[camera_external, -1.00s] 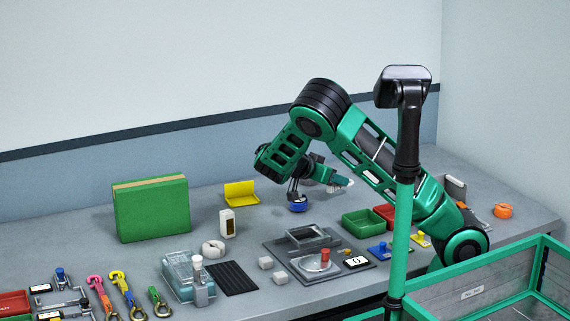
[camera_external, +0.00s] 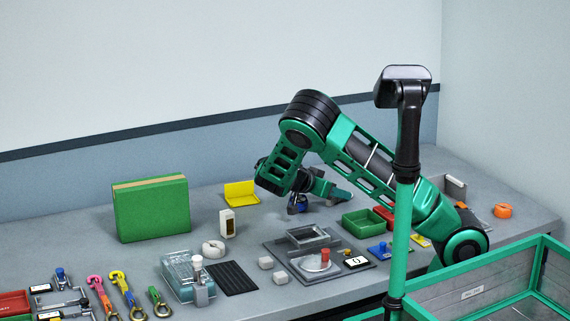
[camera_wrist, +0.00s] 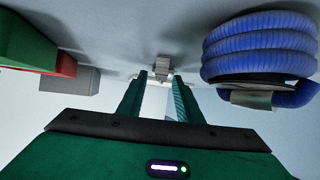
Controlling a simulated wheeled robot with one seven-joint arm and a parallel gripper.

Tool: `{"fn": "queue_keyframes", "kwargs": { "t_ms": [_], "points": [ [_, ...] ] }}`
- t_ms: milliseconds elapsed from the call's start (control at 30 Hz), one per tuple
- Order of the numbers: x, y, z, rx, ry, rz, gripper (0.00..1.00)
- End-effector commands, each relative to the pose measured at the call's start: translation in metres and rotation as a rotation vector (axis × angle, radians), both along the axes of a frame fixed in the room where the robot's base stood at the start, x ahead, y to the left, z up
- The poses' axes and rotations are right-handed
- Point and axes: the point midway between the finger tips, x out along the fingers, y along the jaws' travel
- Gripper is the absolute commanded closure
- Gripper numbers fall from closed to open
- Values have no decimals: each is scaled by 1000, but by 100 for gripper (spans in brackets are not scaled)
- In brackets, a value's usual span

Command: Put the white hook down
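The white hook (camera_wrist: 161,82) shows in the wrist view between my fingertips, with a small grey block-like part just beyond them. My gripper (camera_wrist: 161,90) has its two green fingers on either side of the hook, and the hook spans the narrow gap. In the external view my gripper (camera_external: 343,195) is low over the table, left of the green tray, and pointing right. The hook is mostly hidden there by the arm. Whether the hook touches the table is hard to tell.
A green tray (camera_external: 362,223) and a red tray (camera_external: 385,212) stand near the gripper. A yellow holder (camera_external: 241,194) and a grey fixture (camera_external: 312,238) are nearby.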

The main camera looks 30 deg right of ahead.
Motion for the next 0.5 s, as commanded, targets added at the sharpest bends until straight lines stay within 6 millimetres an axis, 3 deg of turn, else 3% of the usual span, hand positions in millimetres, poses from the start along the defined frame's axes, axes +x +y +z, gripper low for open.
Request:
{"fn": "queue_keyframes", "kwargs": {
  "t_ms": [267, 500],
  "points": [
    [-2, 10, 7, 0, -1, 4, 68],
    [-14, 49, 29, 2, -1, 5, 68]
  ]
}}
